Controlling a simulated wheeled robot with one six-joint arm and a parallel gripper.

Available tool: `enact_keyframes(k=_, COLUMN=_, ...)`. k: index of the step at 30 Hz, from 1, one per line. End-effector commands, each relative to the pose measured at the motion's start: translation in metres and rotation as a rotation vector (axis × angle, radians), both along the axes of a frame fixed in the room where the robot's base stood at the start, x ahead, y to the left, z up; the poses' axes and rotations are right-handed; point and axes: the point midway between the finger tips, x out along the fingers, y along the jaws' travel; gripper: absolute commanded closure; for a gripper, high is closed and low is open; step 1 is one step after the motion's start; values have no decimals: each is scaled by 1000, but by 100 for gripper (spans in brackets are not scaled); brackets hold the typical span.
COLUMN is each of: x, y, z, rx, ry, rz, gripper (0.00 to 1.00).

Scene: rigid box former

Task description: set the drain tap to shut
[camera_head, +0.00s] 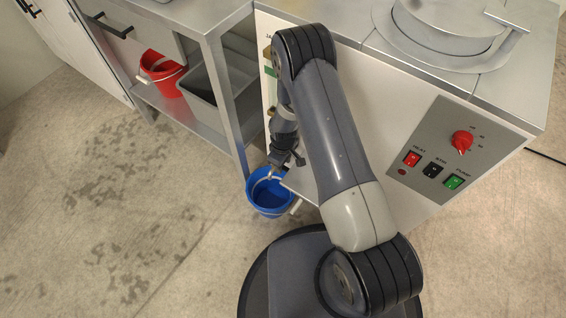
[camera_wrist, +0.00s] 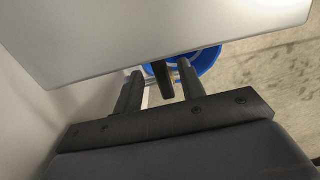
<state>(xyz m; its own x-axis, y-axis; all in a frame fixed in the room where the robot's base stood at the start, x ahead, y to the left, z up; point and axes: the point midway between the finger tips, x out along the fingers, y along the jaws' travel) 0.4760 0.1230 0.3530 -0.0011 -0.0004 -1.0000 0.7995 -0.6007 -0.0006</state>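The drain tap shows only in part. In the head view a small pale metal piece (camera_head: 270,174), likely its spout, shows over the blue bucket (camera_head: 265,207). In the wrist view a dark lever-like piece (camera_wrist: 164,80), likely the tap handle, stands between my fingers. My gripper (camera_wrist: 160,90) is open around it, with a gap visible on each side. In the head view my gripper (camera_head: 286,160) is low beside the machine, above the bucket. The bucket also shows behind the fingers in the wrist view (camera_wrist: 209,60). The tap's body and setting are hidden.
The machine's pale panel (camera_wrist: 150,30) overhangs close above my fingers. A control panel (camera_head: 440,160) with a red knob and switches is on the right. A steel bench (camera_head: 215,120) with a red bucket (camera_head: 160,72) and grey bin (camera_head: 205,95) stands left. The left floor is clear.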

Motion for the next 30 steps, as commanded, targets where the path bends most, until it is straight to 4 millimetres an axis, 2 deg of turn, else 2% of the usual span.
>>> enact_keyframes(k=9, x=1, y=1, z=63, rx=1, ry=-5, rz=0, gripper=62)
enact_keyframes(k=15, x=1, y=0, z=93, rx=1, ry=-3, rz=1, gripper=62)
enact_keyframes(k=21, x=0, y=0, z=104, rx=1, ry=-2, rz=1, gripper=62)
enact_keyframes(k=30, x=0, y=0, z=103, rx=0, ry=-1, rz=1, gripper=62)
